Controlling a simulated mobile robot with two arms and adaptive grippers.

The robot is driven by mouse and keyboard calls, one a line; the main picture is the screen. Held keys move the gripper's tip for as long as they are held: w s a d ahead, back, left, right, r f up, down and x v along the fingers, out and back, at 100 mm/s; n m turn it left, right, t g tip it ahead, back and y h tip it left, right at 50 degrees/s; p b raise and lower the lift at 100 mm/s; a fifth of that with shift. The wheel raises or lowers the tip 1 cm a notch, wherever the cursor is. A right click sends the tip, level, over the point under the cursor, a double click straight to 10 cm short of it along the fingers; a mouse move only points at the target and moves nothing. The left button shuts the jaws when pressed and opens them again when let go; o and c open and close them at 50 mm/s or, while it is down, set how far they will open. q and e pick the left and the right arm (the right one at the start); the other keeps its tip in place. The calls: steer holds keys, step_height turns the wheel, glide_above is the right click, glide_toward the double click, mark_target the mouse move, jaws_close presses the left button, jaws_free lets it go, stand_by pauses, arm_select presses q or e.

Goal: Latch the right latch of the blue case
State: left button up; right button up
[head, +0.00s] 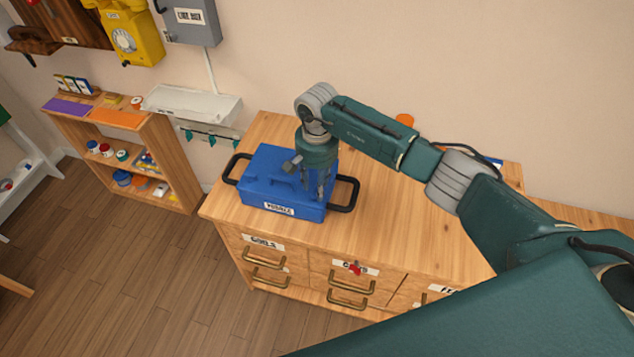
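The blue case (262,183) sits closed on the wooden cabinet top, with a white label on its front and a black handle at each side. My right arm comes in from the right, and my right gripper (322,192) points down at the right part of the case, near its front right edge. The fingers look close to or touching the case. I cannot tell whether they are open or shut. The right latch is hidden or too small to make out behind the gripper. My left gripper is not in view.
The wooden cabinet (400,232) has labelled drawers with brass handles, and its top is clear right of the case. An orange object (404,120) stands behind my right arm. A wooden shelf (176,170) stands at left; a yellow dial phone (126,36) hangs on the wall.

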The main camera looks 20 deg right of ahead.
steer(key=shift+f, duration=0.65)
